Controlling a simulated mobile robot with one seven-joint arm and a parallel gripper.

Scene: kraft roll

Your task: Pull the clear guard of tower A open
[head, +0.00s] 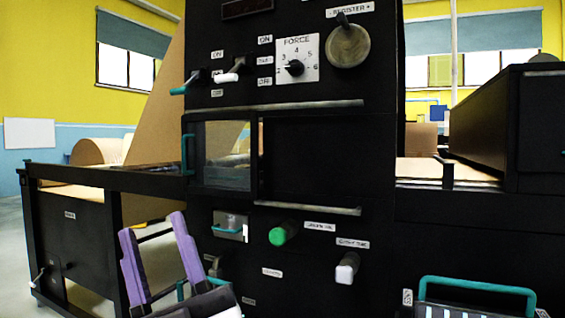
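The clear guard (227,155) is a see-through panel in a dark frame on the front of the black tower (330,155). It sits at the left part of the front, between an upper rail and a lower rail. A teal upright handle (188,155) is on its left edge. To its right is a plain dark area; I cannot tell whether that is a recess or a panel. My gripper (152,224), with two purple fingers, is low at the left, its fingers apart with nothing between them. It appears below and left of the handle, not touching it.
Above the guard are teal and white switch levers, a FORCE dial (295,64) and a round knob (347,46). Below it are a green button (283,234) and a white-ended knob (347,267). A black table frame (100,176) extends left. A teal handle (478,284) is at lower right.

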